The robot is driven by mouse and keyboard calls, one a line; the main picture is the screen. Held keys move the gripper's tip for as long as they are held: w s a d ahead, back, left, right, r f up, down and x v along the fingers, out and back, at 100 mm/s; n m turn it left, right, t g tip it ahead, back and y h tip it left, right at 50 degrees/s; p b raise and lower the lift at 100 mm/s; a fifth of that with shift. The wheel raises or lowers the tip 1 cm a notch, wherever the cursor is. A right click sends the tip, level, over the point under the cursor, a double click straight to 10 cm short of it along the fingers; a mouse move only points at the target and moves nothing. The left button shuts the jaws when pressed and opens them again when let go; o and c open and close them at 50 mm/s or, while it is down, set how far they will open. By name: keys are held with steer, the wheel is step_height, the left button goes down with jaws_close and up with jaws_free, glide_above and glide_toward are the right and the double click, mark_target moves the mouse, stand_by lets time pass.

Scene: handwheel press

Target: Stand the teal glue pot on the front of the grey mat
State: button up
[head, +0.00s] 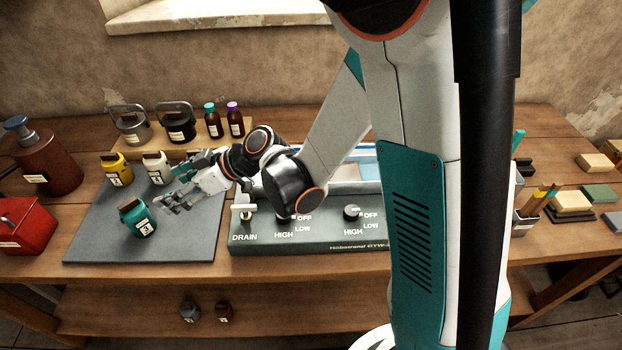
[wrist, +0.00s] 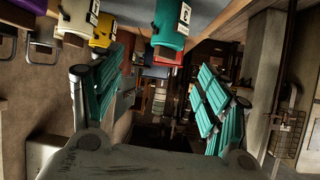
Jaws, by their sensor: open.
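The teal glue pot (head: 141,222) stands upright on the front half of the grey mat (head: 90,247), a little back from the mat's front edge; its label faces forward. It also shows at the top of the wrist view (wrist: 172,20), which is upside down. My gripper (head: 172,190) is open and empty, just to the right of the pot, with its fingers pointing toward it. In the wrist view the two teal-padded fingers (wrist: 158,88) are spread wide with nothing between them. A gap shows between fingers and pot.
A yellow pot (head: 117,171) and a white pot (head: 158,168) stand at the mat's back. A red box (head: 22,228) and a brown pump bottle (head: 45,160) stand left. The control panel (head: 310,236) lies right of the mat. The mat's front-left area is clear.

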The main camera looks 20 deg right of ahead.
steer(key=s+d+r+m+h, duration=0.3)
steer(key=s+d, duration=0.3)
steer(key=d, duration=0.2)
steer(key=s+d+r+m+t+h, duration=0.1)
steer(key=s+d+r+m+h, duration=0.2)
steer(key=s+d, duration=0.4)
steer(key=s+d+r+m+h, duration=0.3)
steer(key=s+d+m+h, duration=0.2)
steer(key=d, duration=0.5)
steer(key=shift+s+d+m+t, duration=0.3)
steer(key=shift+s+m+t, duration=0.15)
steer(key=shift+s, duration=0.2)
